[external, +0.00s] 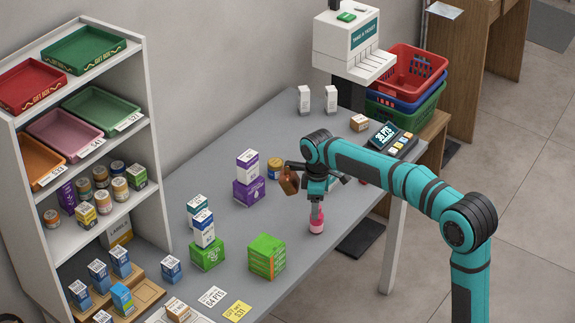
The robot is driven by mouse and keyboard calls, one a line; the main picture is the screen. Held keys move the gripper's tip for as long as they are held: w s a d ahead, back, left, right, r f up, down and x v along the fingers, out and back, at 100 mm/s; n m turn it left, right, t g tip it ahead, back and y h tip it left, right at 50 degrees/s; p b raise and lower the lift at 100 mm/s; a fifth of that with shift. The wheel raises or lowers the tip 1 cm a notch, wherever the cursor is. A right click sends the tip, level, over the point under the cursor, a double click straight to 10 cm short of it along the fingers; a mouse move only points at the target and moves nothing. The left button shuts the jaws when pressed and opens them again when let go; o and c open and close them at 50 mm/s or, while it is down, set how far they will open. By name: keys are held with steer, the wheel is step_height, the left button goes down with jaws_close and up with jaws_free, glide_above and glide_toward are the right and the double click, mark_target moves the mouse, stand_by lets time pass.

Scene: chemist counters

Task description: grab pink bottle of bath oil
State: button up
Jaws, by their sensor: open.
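The pink bottle of bath oil (317,225) stands upright on the grey counter (345,205), near its front edge. My gripper (316,210) points straight down directly over the bottle, with its fingers at the bottle's upper part. The jaws are open. The fingers overlap the neck of the bottle in this view, so I cannot tell whether they touch it.
A brown bottle (289,182) shows just left of my gripper. Purple boxes (249,192) and a small jar (274,169) stand behind. Green boxes (267,257) are at front left. A payment terminal (392,137) is at right. A shelf (130,215) stands left.

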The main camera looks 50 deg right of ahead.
steer(key=f, duration=0.4)
steer(key=shift+w+d+f, duration=0.1)
steer(key=shift+d+f, duration=0.1)
steer(key=shift+f, duration=0.1)
steer(key=c, duration=1.1)
steer(key=shift+r, duration=0.1)
